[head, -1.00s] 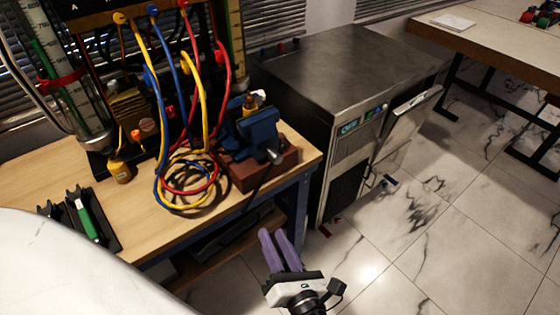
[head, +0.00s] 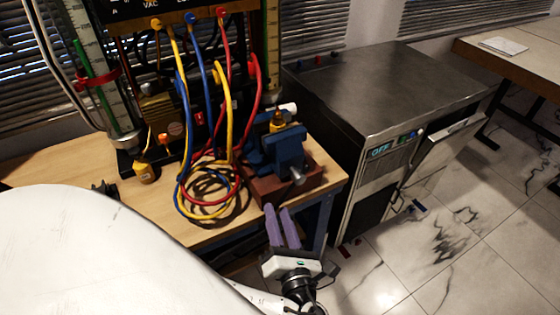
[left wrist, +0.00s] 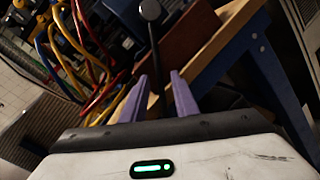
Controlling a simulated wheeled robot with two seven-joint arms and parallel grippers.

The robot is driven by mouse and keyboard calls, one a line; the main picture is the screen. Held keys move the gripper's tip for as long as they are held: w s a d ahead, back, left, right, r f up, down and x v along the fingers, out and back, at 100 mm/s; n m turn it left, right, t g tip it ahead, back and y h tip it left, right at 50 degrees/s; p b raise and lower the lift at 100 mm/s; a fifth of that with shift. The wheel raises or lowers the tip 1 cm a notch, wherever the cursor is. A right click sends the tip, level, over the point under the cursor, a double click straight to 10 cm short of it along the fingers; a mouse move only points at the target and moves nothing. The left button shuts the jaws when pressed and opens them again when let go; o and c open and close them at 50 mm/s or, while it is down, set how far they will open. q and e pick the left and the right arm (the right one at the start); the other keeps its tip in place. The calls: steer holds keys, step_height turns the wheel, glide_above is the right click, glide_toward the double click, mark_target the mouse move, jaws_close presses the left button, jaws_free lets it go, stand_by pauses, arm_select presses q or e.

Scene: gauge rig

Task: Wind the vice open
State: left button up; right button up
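The blue vice (head: 284,150) stands on a reddish-brown block (head: 310,182) at the front right corner of the wooden bench. Its screw end and handle (head: 297,176) face the front of the bench. In the left wrist view, the handle (left wrist: 150,12) shows as a dark bar with a round knob, beyond the fingers. My left gripper (head: 283,228) has purple fingers, apart and empty. It is just in front of the bench edge, below the vice handle in the picture. In the left wrist view, the left gripper (left wrist: 162,98) points toward the handle bar. My right gripper is not in view.
Yellow, blue and red hoses (head: 208,190) lie coiled on the bench left of the vice. A small yellow bottle (head: 145,172) stands further left. A steel cabinet (head: 400,95) stands right of the bench.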

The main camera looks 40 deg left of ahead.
arm_select(q)
steer(key=shift+c, duration=0.4)
jaws_close()
stand_by(0.9)
